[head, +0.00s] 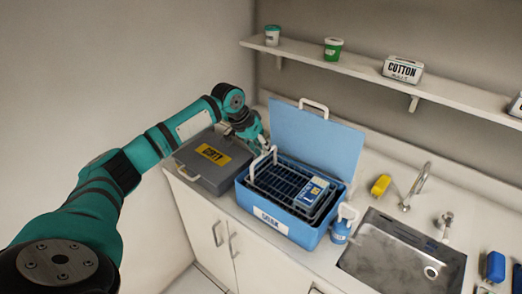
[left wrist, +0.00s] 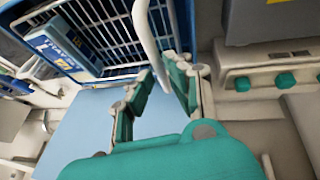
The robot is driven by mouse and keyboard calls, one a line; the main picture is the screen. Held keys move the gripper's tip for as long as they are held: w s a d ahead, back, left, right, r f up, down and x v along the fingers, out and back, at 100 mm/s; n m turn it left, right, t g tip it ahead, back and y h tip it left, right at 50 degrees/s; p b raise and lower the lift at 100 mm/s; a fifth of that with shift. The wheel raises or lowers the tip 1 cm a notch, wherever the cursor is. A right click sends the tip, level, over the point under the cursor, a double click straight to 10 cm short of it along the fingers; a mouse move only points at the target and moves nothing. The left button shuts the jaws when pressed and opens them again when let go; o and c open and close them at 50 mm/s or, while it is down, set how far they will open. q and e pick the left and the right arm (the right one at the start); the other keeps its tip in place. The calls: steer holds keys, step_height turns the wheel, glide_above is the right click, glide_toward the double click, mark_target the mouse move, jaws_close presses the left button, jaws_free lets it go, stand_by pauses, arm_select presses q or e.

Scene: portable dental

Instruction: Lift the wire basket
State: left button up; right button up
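The wire basket (head: 276,180) is dark mesh with white loop handles and sits inside the open blue case (head: 243,198). A blue-and-white box (head: 312,191) lies in its right part. In the left wrist view the basket mesh (left wrist: 112,22) fills the top, and its white handle (left wrist: 146,35) runs down to the fingertips. My left gripper (head: 262,146) is at the basket's back-left handle. In the left wrist view the fingertips of my left gripper (left wrist: 160,68) are close together, with the handle between them, and look shut on it. My right gripper is not in view.
A grey case (head: 187,160) with a yellow label stands left of the blue case. The blue lid (head: 318,135) stands open behind the basket. A wall shelf (head: 345,63) is above.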

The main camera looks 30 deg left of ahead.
arm_select(q)
steer(key=shift+s, duration=0.2)
steer(key=v, duration=1.2)
steer(key=shift+w, duration=0.1)
